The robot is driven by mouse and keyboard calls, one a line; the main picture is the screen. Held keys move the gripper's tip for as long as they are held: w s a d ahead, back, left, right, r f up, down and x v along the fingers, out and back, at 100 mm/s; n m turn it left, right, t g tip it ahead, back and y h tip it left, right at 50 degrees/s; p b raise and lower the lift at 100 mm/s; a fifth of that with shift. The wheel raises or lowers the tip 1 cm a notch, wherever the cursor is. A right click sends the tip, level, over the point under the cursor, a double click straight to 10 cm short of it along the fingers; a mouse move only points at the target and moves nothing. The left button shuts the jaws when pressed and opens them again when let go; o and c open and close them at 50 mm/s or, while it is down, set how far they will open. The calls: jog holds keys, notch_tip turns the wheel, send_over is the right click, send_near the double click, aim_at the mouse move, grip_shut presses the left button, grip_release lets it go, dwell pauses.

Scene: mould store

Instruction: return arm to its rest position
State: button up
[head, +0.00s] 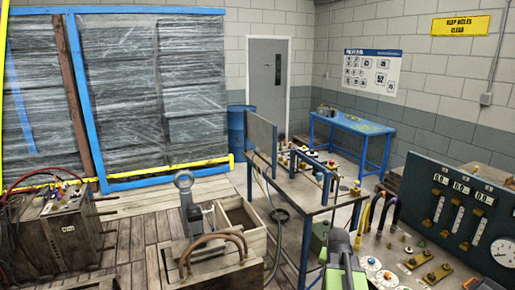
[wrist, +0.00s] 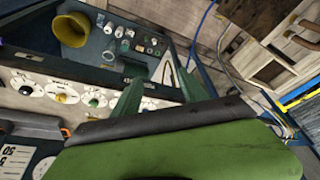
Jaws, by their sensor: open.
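My arm (head: 343,262), green and grey, rises at the bottom of the head view, right of centre, in front of the panel bench. Its fingertips cannot be made out there. In the wrist view my green housing fills the bottom, and the fingers of my gripper (wrist: 160,90) stand apart above it, open. I see no contact with these.
A panel with gauges (head: 462,215) stands close on the right. A blue-framed table (head: 318,208) with a raised board stands ahead. A wooden crate (head: 255,240) and a mould block with hoses (head: 62,235) stand left. A blue table (head: 352,125) is farther back. Plank floor shows at left.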

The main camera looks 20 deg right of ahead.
jog(key=w+a+f+n+y, duration=0.1)
jog(key=w+a+n, duration=0.15)
jog(key=a, duration=0.55)
jog(key=w+a+f+n, duration=0.1)
jog(key=w+a, duration=0.2)
jog(key=a, duration=0.4)
jog(key=s+a+f+n+g+y+b, duration=0.1)
jog(key=s+a+n, duration=0.1)
jog(key=a, duration=0.8)
jog(key=s+a+n+g+y, duration=0.1)
jog(key=a+n, duration=0.3)
jog(key=a, duration=0.7)
jog(key=shift+s+f+g+b, duration=0.3)
jog(key=shift+s+f+b, duration=0.1)
jog(key=shift+s, duration=0.45)
